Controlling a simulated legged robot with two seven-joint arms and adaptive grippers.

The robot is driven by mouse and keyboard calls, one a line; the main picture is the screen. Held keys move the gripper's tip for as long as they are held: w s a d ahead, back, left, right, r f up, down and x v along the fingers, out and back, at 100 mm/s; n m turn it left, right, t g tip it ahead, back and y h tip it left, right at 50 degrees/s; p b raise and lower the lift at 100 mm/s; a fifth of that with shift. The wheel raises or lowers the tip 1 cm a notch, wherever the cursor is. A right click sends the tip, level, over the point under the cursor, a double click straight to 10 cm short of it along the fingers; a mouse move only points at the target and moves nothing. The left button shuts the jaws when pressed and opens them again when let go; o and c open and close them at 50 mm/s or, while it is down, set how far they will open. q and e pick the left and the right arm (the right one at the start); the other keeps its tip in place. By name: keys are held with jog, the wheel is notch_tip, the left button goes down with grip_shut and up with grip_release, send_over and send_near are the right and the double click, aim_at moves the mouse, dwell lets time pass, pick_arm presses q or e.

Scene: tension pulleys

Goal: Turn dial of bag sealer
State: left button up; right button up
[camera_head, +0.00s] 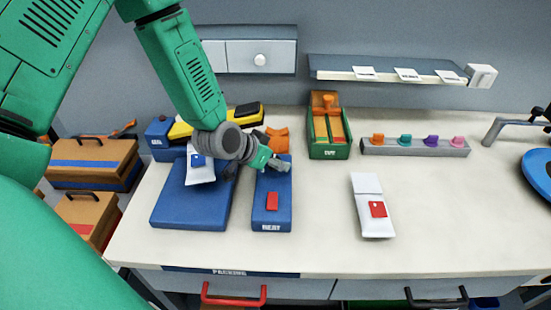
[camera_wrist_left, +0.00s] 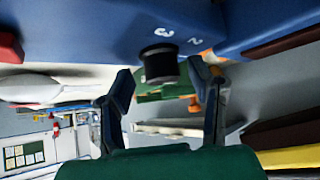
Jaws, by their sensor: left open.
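The bag sealer (camera_head: 272,212) is a blue block with a red button and the word HEAT on its front, standing on the bench left of centre. Its dial (camera_wrist_left: 160,66) is a short black knob on a blue face marked with white numbers in the left wrist view. The dial is hidden behind my gripper in the head view. My left gripper (camera_head: 281,165) is at the sealer's back end. In the left wrist view its fingers (camera_wrist_left: 167,85) are apart, with the dial between them in the picture; contact is unclear. My right gripper is not in view.
A blue platform (camera_head: 180,212) with a white pouch (camera_head: 201,168) lies left of the sealer. A pouch with a red label (camera_head: 367,222) lies to the right. A green box (camera_head: 329,149) and a rack of coloured knobs (camera_head: 415,149) stand behind. The front right bench is clear.

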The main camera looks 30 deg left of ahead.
pick_arm(q)
jog(key=shift+a, duration=0.15)
jog(key=c, duration=0.9)
jog(key=shift+a, duration=0.15)
grip_shut()
